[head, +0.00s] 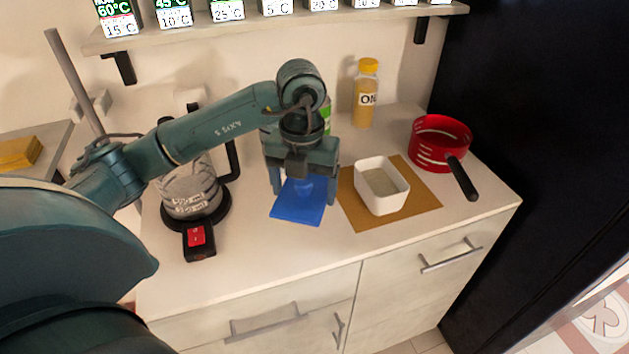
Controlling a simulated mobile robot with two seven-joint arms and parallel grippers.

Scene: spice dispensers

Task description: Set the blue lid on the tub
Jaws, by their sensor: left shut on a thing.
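The blue lid (298,212) is a flat square held under my left gripper (304,188), whose fingers point down and are shut on it. The lid is to the left of the tub and looks a little above the counter, though the exact height is hard to tell. The tub (381,198) is a white, open rectangular container with pale contents. It stands upright on a brown mat (420,207). The gripper hides part of the lid's top. My right gripper is not in view.
A red pan (437,135) with a black handle stands right of the tub. A yellow-capped bottle (365,100) stands behind it, and a green-labelled item is partly hidden behind my arm. A kettle (191,190) on a black base with a red switch is at left. The counter's front is clear.

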